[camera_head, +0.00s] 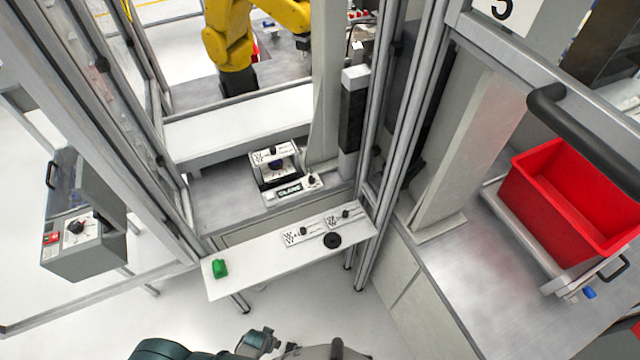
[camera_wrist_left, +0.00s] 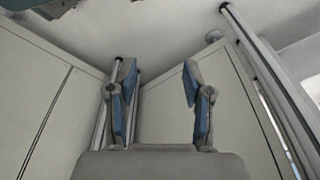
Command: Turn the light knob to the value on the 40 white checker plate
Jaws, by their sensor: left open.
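Two white plates with dark knobs and checker-like markings lie on the white shelf: a left one (camera_head: 291,238) and a right one (camera_head: 333,221). Another white plate with a dark knob (camera_head: 75,227) is on the grey box at left. A small device with dark knobs (camera_head: 272,151) stands behind the shelf. The numbers are too small to read, so I cannot tell which plate is the 40 one or which knob is the light knob. My left gripper (camera_wrist_left: 160,100) is open and empty in the wrist view. It is low in front of the shelf in the head view (camera_head: 265,341).
Metal posts frame the shelf. A red bin (camera_head: 560,200) stands on the right bench. A yellow robot arm (camera_head: 230,40) is behind. Pale cabinet panels surround my left gripper's view.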

